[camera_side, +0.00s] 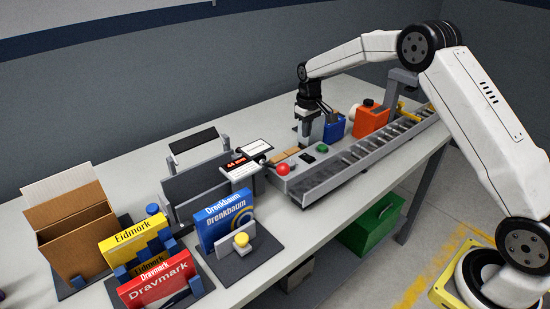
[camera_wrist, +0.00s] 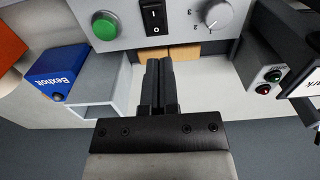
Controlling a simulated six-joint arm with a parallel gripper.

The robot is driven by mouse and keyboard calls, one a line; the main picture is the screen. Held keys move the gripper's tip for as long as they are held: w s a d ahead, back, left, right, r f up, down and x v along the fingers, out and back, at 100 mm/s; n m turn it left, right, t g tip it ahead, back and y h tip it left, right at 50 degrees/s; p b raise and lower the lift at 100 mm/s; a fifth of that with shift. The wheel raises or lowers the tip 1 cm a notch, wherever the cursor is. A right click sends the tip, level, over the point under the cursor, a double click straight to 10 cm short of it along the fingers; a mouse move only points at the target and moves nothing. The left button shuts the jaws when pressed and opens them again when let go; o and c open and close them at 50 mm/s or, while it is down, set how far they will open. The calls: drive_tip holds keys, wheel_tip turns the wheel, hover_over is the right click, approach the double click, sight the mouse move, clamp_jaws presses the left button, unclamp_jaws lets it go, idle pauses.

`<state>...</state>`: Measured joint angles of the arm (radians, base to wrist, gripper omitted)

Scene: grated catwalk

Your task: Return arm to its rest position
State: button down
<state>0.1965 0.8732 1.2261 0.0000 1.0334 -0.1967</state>
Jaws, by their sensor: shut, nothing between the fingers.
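My gripper (camera_side: 305,140) hangs fingers-down over the far part of the work table, behind the grey machine (camera_side: 340,172) with the conveyor. In the wrist view my gripper (camera_wrist: 160,64) has its two dark fingers together, with nothing between them. The fingertips point toward the machine's front panel (camera_wrist: 185,12), which carries a green button (camera_wrist: 105,25), a black rocker switch (camera_wrist: 154,18) and a dial (camera_wrist: 218,14). Whether the fingertips touch anything cannot be told.
A blue box (camera_side: 334,128) and an orange container (camera_side: 370,118) stand right of my gripper. Yellow (camera_side: 135,238), red (camera_side: 160,281) and blue (camera_side: 224,220) boxes stand front left, beside an open carton (camera_side: 75,228).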

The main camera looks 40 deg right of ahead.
drive_tip(key=s+a, duration=0.3)
drive_tip(key=s, duration=0.6)
drive_tip(key=s+a+r+t, duration=0.1)
drive_tip(key=s+a, duration=0.3)
drive_tip(key=s, duration=0.5)
drive_tip(key=s+a+t, duration=0.1)
drive_tip(key=s+a, duration=0.3)
drive_tip(key=s, duration=0.6)
drive_tip(key=shift+r, duration=0.35)
drive_tip(key=shift+s+a, duration=0.1)
